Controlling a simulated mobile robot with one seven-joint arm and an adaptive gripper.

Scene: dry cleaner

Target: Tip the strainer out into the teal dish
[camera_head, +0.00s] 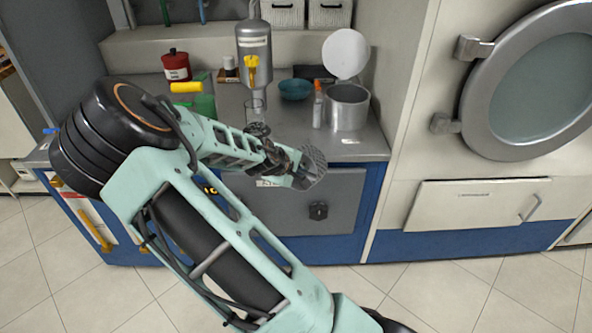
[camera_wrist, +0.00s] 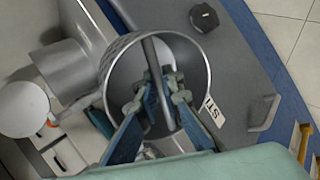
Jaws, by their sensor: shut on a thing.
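My gripper (camera_wrist: 162,92) is shut on the strainer, apparently at the rod of its handle, which runs across its round mouth in the wrist view. The strainer is a grey metal cup with a perforated wall (camera_head: 316,166); its rim (camera_wrist: 206,72) surrounds my fingertips in the wrist view. In the head view it hangs in front of the counter's front edge, tilted. I cannot make out any contents in it. The teal dish (camera_head: 295,89) stands on the counter, behind the strainer and apart from it, and looks empty.
A clear glass (camera_head: 255,106) and a steel dispenser (camera_head: 254,65) stand left.

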